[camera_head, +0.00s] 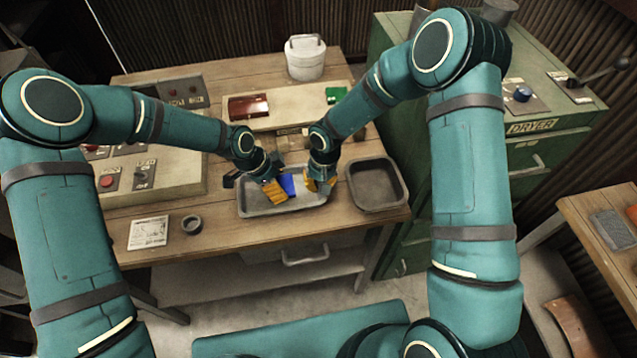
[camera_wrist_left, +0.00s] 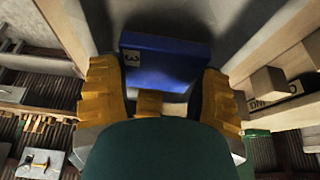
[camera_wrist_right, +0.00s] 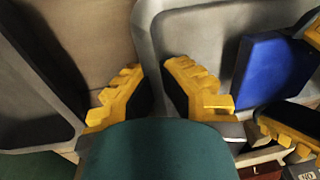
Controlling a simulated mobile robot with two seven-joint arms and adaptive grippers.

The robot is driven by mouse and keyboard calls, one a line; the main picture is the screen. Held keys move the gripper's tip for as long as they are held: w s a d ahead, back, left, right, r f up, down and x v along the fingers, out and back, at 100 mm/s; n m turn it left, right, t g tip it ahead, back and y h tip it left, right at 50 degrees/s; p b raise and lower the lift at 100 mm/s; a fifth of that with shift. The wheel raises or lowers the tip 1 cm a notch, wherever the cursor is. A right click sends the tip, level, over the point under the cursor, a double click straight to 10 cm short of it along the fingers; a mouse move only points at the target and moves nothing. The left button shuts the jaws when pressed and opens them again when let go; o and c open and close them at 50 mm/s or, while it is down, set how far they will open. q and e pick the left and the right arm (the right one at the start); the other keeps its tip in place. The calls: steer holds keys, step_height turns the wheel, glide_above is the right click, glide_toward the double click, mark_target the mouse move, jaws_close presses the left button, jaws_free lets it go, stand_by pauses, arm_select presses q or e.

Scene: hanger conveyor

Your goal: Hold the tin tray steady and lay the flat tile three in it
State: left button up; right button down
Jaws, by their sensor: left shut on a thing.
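The grey tin tray (camera_head: 262,211) lies near the table's front edge. The blue flat tile (camera_head: 287,185) is marked 3, and the mark shows in the left wrist view (camera_wrist_left: 165,62). My left gripper (camera_head: 273,191) is shut on this tile and holds it over the tray, tilted. I cannot tell whether the tile touches the tray floor. My right gripper (camera_head: 320,184) is at the tray's right end. In the right wrist view its fingers (camera_wrist_right: 153,90) stand apart, with the tray's rim (camera_wrist_right: 146,25) running between them. The fingers partly hide that end of the tray.
A darker empty bin (camera_head: 377,205) stands just right of the tray. A card (camera_head: 148,232) and a dark ring (camera_head: 191,225) lie left. A red block (camera_head: 248,106) and a green block (camera_head: 336,94) sit on a raised board behind. A white canister (camera_head: 305,60) stands farther back.

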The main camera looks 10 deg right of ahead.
arm_select(q)
steer(key=shift+f, duration=0.65)
arm_select(e)
steer(key=shift+s, duration=0.1)
arm_select(q)
steer(key=o, duration=1.2)
steer(key=shift+r, duration=0.1)
steer(key=v, duration=1.2)
